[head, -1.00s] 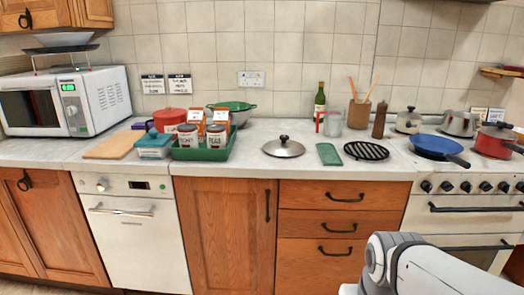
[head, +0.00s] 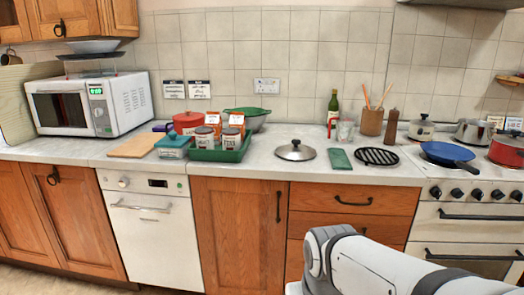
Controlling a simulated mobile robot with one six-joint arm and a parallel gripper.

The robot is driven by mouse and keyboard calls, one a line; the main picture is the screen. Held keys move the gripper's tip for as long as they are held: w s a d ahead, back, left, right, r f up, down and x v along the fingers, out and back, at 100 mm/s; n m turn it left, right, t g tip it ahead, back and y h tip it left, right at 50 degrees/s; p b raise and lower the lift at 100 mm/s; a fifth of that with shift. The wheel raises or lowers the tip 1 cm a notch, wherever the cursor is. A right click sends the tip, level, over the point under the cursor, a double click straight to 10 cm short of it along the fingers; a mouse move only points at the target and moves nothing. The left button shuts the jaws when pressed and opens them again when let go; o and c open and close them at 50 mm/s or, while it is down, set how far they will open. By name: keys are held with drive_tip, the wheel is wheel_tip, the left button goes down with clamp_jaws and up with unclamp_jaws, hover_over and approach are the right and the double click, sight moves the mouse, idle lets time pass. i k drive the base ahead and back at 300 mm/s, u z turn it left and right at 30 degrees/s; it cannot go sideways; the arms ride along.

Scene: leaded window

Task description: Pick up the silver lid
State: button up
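The silver lid (head: 295,152) lies flat on the pale worktop (head: 243,170), with its dark knob facing up. It sits between the green tray and a small green mat, touching neither as far as I can see. My arm shows at the bottom right, in front of the drawers and oven and below the worktop's front edge. My gripper is out of the frame.
Left of the lid is a green tray (head: 222,153) with jars and orange packets. Right of it are a green mat (head: 339,159) and a black round trivet (head: 377,156). A green colander (head: 247,116) stands behind. The worktop in front of the lid is clear.

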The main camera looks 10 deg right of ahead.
sight(295, 152)
drive_tip(key=z, duration=0.05)
drive_tip(key=i, duration=1.65)
drive_tip(key=u, duration=0.1)
